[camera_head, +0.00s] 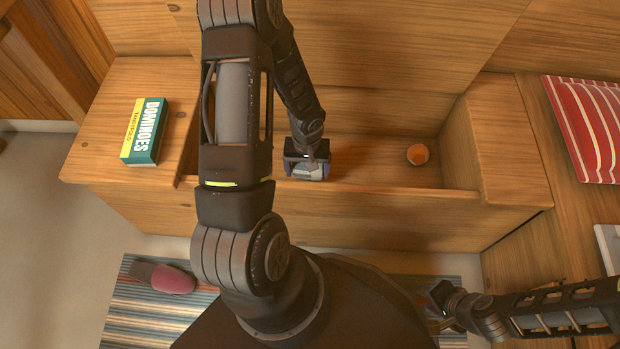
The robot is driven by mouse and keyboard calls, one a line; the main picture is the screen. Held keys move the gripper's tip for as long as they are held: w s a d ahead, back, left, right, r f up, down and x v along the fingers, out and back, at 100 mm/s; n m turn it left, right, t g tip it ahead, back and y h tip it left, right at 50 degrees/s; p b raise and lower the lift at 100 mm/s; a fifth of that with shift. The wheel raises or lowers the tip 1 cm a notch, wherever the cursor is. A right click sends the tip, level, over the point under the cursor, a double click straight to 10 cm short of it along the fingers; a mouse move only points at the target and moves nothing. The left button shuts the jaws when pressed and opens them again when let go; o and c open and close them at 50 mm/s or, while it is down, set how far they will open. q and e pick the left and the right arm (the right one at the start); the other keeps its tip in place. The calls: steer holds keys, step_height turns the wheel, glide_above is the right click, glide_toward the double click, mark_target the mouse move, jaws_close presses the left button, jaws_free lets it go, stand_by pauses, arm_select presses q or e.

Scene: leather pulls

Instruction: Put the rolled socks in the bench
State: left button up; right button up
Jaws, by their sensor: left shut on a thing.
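The wooden bench (390,210) stands across the middle of the view with its compartment open from above. My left gripper (308,168) is over the open compartment, toward its left part. It is shut on a small light grey bundle, the rolled socks (309,173), mostly hidden by the fingers. I cannot tell how high above the compartment floor they are. My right gripper (438,296) is low at the lower right, in front of the bench and apart from it. Its fingers are too small and dark to tell whether they are open.
An orange ball (418,154) lies in the compartment's right part. A dominoes box (144,131) lies on the bench's left top. A red striped cushion (587,128) is at right. A reddish slipper (165,278) lies on the striped rug (140,317). My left arm hides the compartment's left part.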

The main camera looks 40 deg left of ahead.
mark_target(307, 178)
arm_select(q)
steer(key=shift+f, duration=0.35)
steer(key=shift+f+b, duration=0.8)
steer(key=shift+f, duration=1.05)
steer(key=shift+f, duration=0.1)
steer(key=shift+f, duration=0.15)
steer(key=o, duration=1.3)
steer(key=shift+c, duration=0.2)
steer(key=shift+r, duration=0.2)
